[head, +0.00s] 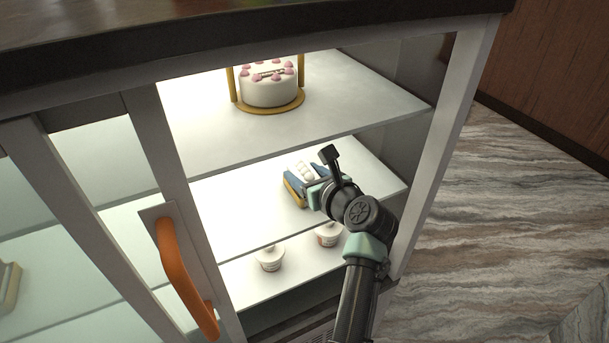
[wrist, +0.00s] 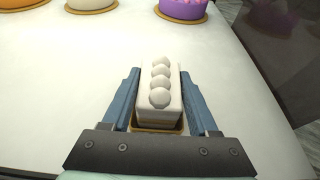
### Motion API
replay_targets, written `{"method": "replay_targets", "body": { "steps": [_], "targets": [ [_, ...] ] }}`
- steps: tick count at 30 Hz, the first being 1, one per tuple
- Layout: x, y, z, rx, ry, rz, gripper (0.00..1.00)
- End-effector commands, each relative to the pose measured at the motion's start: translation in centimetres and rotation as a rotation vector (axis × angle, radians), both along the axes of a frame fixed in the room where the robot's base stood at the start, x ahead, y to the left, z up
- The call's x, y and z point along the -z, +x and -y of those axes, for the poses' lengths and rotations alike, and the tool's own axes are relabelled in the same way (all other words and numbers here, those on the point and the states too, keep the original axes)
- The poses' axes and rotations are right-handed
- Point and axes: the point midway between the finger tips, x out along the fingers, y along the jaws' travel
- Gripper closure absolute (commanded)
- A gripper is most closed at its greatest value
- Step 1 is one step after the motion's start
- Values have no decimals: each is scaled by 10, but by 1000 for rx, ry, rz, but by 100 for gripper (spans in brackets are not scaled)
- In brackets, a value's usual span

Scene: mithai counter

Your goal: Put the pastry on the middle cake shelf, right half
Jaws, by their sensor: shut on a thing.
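The pastry is a white block topped with a row of white balls, on a small gold board. It shows in the head view (head: 304,170) and in the wrist view (wrist: 161,98). My gripper (head: 297,181) is shut on it, with one blue finger along each side, as the wrist view also shows (wrist: 160,78). The middle cake shelf (head: 235,205) is white and lies under the pastry, which is over its right half. I cannot tell whether the board touches the shelf.
Round cakes stand farther back in the wrist view: orange (wrist: 20,3), white (wrist: 92,4) and purple (wrist: 183,8). The upper shelf (head: 200,150) holds a white cake (head: 268,85); two cups (head: 270,258) stand below. The orange-handled door (head: 180,275) is at left. Shelf around the pastry is clear.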

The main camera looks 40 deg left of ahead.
Motion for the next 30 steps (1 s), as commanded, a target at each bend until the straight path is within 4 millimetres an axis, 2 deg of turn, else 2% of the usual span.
{"method": "replay_targets", "body": {
  "steps": [7,8,12,23,26,30],
  "targets": [
    [2,0,0,-1,1,-1,100],
    [3,0,0,-1,0,-1,37],
    [2,0,0,-1,0,0,11],
    [-1,0,1,-1,0,2,10],
    [-6,-4,10,1,1,0,10],
    [-16,-13,34,4,1,0,10]
  ]
}}
